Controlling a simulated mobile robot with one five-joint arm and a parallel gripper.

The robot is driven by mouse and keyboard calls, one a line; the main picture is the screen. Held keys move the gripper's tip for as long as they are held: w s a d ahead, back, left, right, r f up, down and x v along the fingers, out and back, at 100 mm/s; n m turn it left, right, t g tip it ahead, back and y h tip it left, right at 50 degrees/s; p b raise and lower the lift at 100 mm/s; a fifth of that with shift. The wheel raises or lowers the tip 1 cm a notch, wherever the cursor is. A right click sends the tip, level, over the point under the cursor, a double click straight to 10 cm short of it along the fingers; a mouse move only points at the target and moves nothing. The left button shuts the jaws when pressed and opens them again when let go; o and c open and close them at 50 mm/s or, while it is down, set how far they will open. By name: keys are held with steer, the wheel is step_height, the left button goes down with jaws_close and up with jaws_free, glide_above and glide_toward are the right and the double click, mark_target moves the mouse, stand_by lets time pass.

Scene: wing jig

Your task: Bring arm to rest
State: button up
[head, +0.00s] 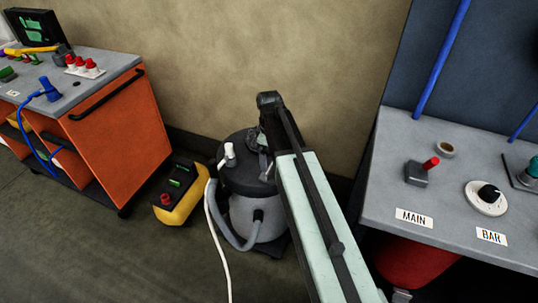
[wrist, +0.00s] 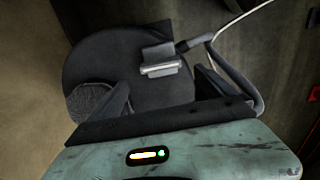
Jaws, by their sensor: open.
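My arm (head: 318,235) reaches up from the bottom of the head view, its dark joint in front of the tan wall. My gripper (wrist: 166,92) shows in the wrist view with its two dark fingers spread apart and nothing between them. It points toward the black top of a round shop vacuum (wrist: 95,58). Whether the fingertips touch the vacuum I cannot tell. In the head view the vacuum (head: 240,180) stands on the floor behind my arm, which partly hides it; the gripper is hard to make out there.
An orange cart (head: 118,140) with tools stands at left. A yellow and black box (head: 182,195) sits on the floor beside the vacuum hose. Floor at lower left is clear.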

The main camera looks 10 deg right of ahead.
steer(key=shift+r, duration=0.15)
steer(key=s+a+r+m+p, duration=0.1)
steer(key=s+r+m+p, duration=0.2)
steer(key=s+m, duration=0.2)
steer(key=s+a+r+m+p, duration=0.1)
steer(key=s+r+m+p, duration=0.2)
steer(key=s+m, duration=0.3)
steer(key=s+p, duration=0.1)
steer(key=s, duration=0.2)
steer(key=shift+r, duration=0.25)
